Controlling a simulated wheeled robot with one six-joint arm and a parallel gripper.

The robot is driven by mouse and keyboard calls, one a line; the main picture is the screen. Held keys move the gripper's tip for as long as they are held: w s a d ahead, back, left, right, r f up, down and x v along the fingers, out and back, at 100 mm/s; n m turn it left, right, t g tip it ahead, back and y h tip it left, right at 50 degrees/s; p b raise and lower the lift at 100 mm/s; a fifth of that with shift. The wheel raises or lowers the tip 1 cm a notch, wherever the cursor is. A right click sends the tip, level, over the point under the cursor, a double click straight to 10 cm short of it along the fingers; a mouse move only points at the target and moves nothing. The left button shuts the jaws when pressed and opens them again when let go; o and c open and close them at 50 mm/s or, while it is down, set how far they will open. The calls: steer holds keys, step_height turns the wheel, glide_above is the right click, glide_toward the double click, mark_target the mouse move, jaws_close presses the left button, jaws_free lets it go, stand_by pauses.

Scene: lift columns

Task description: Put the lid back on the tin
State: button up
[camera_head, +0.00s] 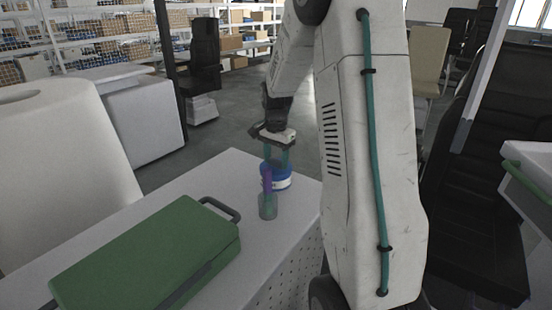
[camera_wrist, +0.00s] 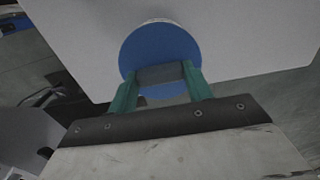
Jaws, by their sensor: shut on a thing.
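My gripper (camera_head: 277,156) points down over the table, its two green fingers closed on the grey knob (camera_wrist: 160,74) of a round blue lid. The lid (camera_wrist: 158,45) shows from above in the wrist view, between and beyond the fingertips. The blue tin (camera_head: 283,183) with a white label band stands upright on the table, directly below my gripper in the head view. The lid is at or just above the tin's top; I cannot tell whether it is seated. The lid hides most of the tin in the wrist view.
A slim purple and grey-green cylinder (camera_head: 267,208) stands close in front of the tin, partly covering it. A green case (camera_head: 150,255) with a dark handle lies on the white table (camera_head: 228,172) to the left. The tabletop's right edge is close to the tin.

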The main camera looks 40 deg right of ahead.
steer(key=o, duration=1.5)
steer(key=shift+r, duration=3.5)
steer(key=shift+c, duration=0.2)
jaws_close()
steer(key=shift+f, duration=0.3)
